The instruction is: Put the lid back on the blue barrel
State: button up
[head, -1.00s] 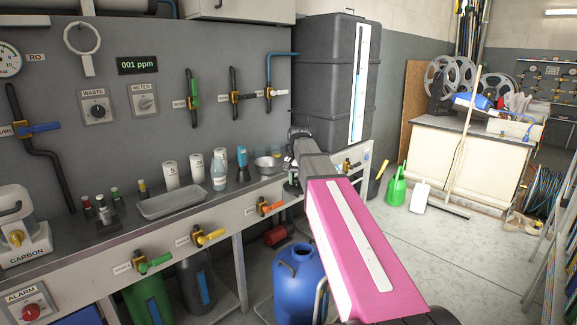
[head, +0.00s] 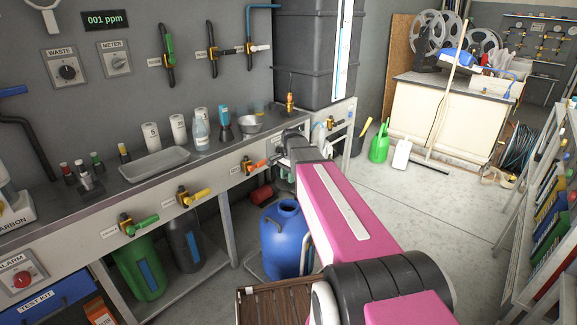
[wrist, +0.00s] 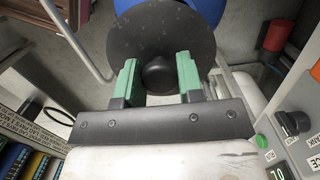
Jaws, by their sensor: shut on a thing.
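The blue barrel (head: 284,245) stands on the floor by the bench's right leg in the head view, its round mouth open at the top. The lid (wrist: 200,38) is a dark round disc with a black knob (wrist: 159,76) in the wrist view. My gripper (wrist: 157,72) is shut on the knob with its two green fingers, one on each side. Part of the barrel's blue body shows beyond the lid's edge in the wrist view (wrist: 210,8). The fingers and lid are hidden behind my pink arm in the head view, so the exact gap to the barrel cannot be told.
The bench (head: 160,205) with valves and bottles runs along the left. Green (head: 140,267) and dark (head: 183,245) containers stand under it. A brown slatted crate (head: 262,303) is near the front. A rack of binders (head: 552,205) stands at right. Open floor (head: 440,220) lies between.

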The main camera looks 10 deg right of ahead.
aim_at(288, 185)
notch_tip(288, 185, down, 13)
jog(key=w+m, duration=0.2)
jog(key=m, duration=0.2)
jog(key=shift+w+d, duration=0.2)
jog(key=shift+w, duration=0.05)
dwell(0.4)
jog(key=shift+f, duration=0.25)
dwell(1.7)
jog(key=o, duration=1.5)
jog(key=shift+r, duration=0.1)
jog(key=shift+r, duration=3.4)
